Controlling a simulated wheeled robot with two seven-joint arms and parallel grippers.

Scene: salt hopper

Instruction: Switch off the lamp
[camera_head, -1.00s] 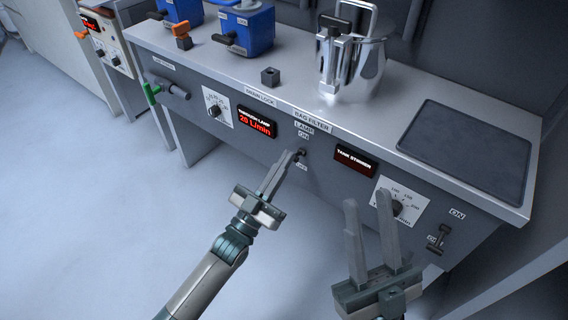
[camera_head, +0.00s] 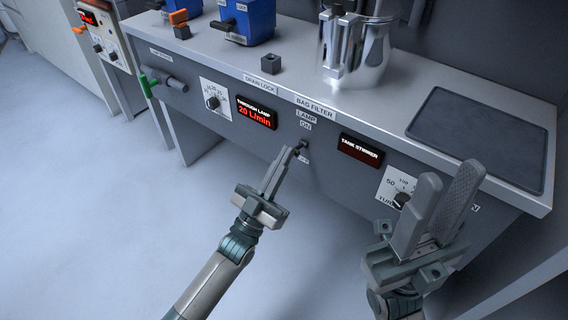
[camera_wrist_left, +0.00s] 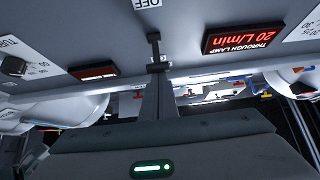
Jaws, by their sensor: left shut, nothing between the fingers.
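The lamp switch (camera_head: 302,146) is a small dark lever on the front panel, under the LAMP and ON labels (camera_head: 306,122). The label below it is partly hidden; the wrist view shows an upside-down OFF label (camera_wrist_left: 147,3). I cannot tell which way the lever is set. My left gripper (camera_head: 291,153) is shut and empty, its fingertips at the lever or just beside it; contact is unclear. The wrist view shows the lever (camera_wrist_left: 155,45) just beyond the fingertips (camera_wrist_left: 159,70). My right gripper (camera_head: 450,180) is open and empty, in front of the panel's right part.
The THROUGH LAMP display (camera_head: 257,112) glows red with 20 L/min. The TANK STIRRER display (camera_head: 360,150) and a dial (camera_head: 401,199) are to the right. A metal jug (camera_head: 372,60), a small dark block (camera_head: 270,64) and blue units (camera_head: 248,20) stand on the bench. The floor at left is clear.

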